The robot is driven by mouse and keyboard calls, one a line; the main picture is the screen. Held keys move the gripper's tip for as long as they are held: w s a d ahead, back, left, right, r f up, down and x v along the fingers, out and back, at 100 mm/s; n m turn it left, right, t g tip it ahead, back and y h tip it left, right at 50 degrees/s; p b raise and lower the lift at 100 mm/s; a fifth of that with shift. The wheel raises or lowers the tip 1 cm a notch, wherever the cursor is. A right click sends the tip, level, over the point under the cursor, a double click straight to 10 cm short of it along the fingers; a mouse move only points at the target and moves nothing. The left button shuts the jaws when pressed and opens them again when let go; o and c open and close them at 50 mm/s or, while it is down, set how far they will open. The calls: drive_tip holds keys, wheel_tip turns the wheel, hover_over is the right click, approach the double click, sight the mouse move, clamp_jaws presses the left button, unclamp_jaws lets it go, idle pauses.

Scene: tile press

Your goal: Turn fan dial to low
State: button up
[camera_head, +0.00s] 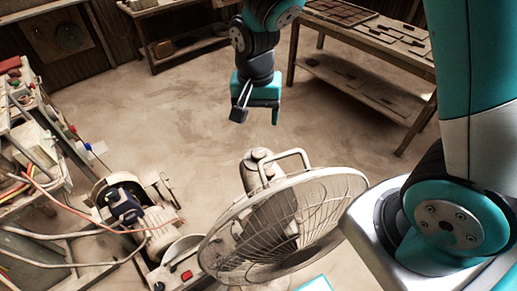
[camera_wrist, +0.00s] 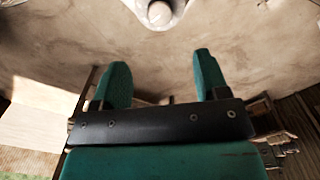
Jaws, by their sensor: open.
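The fan (camera_head: 283,225) stands on the floor with its round wire cage tilted upward and a handle on top. A small rounded knob, apparently the dial (camera_head: 259,154), sits on top of its motor housing behind the cage. In the wrist view a pale part with a round knob (camera_wrist: 160,13) shows at the top edge, partly cut off; it looks like the dial. Which setting it points to cannot be read. My gripper (camera_head: 258,112) is above and behind the fan, apart from the dial. Its two teal fingers (camera_wrist: 160,65) are open and empty.
A machine with a motor and red button (camera_head: 187,275) stands left of the fan. A cluttered bench (camera_head: 40,135) with wires is at the far left. A wooden table (camera_head: 365,50) with tiles is at the back right. Open floor lies behind the fan.

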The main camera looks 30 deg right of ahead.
sight(259, 152)
wheel_tip(259, 152, down, 12)
drive_tip(key=p, duration=0.2)
drive_tip(key=shift+s+d+f+p, duration=0.1)
drive_tip(key=shift+f+p, duration=0.1)
drive_tip(key=shift+p, duration=0.1)
drive_tip(key=c, duration=0.9)
